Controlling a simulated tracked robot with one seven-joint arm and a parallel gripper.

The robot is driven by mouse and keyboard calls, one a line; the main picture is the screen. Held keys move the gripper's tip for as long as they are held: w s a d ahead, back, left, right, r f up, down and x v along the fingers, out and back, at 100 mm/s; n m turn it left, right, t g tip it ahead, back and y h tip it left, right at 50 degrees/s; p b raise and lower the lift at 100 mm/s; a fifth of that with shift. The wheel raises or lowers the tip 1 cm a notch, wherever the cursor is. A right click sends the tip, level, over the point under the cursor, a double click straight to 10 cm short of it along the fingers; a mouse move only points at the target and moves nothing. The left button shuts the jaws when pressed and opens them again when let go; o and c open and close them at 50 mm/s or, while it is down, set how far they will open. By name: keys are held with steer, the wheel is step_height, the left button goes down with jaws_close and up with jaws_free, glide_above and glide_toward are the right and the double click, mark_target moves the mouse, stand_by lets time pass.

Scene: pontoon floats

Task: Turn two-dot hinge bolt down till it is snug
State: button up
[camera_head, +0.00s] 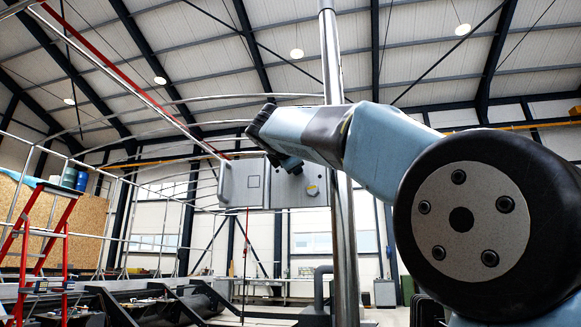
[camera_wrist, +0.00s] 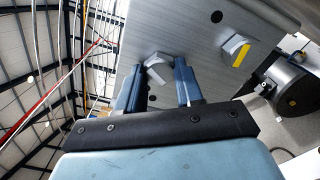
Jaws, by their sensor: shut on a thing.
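My gripper (camera_wrist: 161,76) is shut on a grey hex-headed bolt (camera_wrist: 157,60) on a grey metal plate (camera_wrist: 195,60), one blue finger on each side of the head. In the head view the gripper (camera_head: 291,166) reaches the front of the same plate (camera_head: 233,190), and its fingers cover the held bolt. A second bolt (camera_wrist: 236,48) with a yellow stripe sits to the right, clear of the fingers; it also shows in the head view (camera_head: 312,189). I cannot make out a two-dot mark on the held bolt, nor whether its head touches the plate.
A bright vertical pole (camera_head: 340,230) stands close by the plate. Thin metal rails run around it. A red ladder (camera_head: 42,235) stands at the far left, and dark beams (camera_head: 110,305) lie low down. Dark round holes (camera_wrist: 217,17) show on the plate.

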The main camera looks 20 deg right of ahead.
steer(key=m, duration=0.8)
steer(key=shift+m, duration=0.8)
steer(key=o, duration=0.9)
steer(key=v, duration=0.6)
